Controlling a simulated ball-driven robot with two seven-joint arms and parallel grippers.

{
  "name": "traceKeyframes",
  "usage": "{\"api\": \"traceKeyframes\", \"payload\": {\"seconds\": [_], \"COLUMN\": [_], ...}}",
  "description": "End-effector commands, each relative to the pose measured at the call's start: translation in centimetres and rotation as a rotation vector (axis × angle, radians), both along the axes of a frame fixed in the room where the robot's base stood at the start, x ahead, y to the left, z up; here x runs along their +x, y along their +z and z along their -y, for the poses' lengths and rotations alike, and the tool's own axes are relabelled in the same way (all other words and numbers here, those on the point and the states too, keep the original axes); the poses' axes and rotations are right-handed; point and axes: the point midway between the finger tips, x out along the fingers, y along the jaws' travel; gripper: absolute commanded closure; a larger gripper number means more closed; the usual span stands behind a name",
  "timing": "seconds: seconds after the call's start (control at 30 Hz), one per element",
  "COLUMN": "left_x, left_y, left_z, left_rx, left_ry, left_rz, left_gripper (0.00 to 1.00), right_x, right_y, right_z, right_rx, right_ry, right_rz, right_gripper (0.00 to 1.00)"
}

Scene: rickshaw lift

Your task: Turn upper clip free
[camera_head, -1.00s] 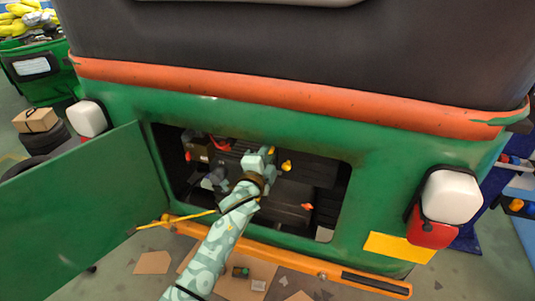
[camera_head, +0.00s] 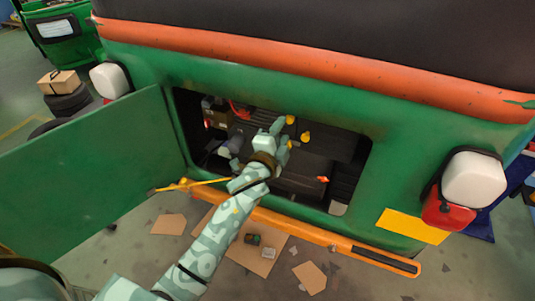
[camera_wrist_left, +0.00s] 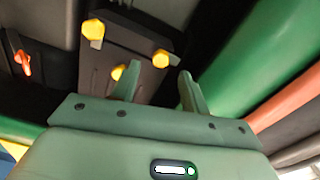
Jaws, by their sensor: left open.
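Several yellow clips sit on a dark panel inside the rear compartment (camera_head: 345,190). In the head view, one yellow clip (camera_head: 290,119) is just above my left gripper and another yellow clip (camera_head: 305,137) is to its right. In the left wrist view, one clip (camera_wrist_left: 160,58) shows between the fingertips' directions, beyond them; another (camera_wrist_left: 93,30) is farther left. A third (camera_wrist_left: 118,72) is partly hidden by the left finger. I cannot tell for sure which is the upper clip. My left gripper (camera_head: 281,137) is open and apparently empty; its fingers also show in the wrist view (camera_wrist_left: 158,75). My right gripper is not in view.
The green hatch door (camera_head: 90,180) stands open at the left. An orange bumper (camera_head: 330,241) runs below the opening. A red-orange knob (camera_head: 322,179) lies lower right in the compartment. Cardboard pieces (camera_head: 310,276) lie on the floor.

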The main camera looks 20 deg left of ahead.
Motion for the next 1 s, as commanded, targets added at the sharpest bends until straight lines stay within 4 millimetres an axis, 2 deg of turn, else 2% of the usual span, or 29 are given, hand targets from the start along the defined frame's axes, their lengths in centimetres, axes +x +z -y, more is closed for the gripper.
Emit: {"api": "traceKeyframes", "payload": {"seconds": [0.03, 0.2, 0.3, 0.43, 0.6, 1.0], "left_x": [-1.5, -6.3, -8.6, -10.7, -11.9, -12.0], "left_y": [-0.1, -0.2, -0.2, -0.2, 0.0, 0.0], "left_z": [-0.1, -0.2, -0.3, -0.4, -0.4, -0.4], "left_rx": [0.000, -0.001, -0.001, -0.001, -0.001, -0.001], "left_ry": [0.000, -0.001, 0.001, 0.000, 0.001, 0.001], "left_rz": [-0.002, -0.003, -0.002, -0.003, 0.000, -0.001], "left_gripper": [0.55, 0.55, 0.55, 0.55, 0.55, 0.55], "right_x": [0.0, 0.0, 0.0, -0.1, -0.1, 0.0], "right_y": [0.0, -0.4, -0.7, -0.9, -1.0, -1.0], "right_z": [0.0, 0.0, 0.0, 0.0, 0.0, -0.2], "right_rx": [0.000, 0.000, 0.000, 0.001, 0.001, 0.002], "right_ry": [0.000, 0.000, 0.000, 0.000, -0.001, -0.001], "right_rz": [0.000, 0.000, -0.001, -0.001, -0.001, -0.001], "right_gripper": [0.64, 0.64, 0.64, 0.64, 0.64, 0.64]}}
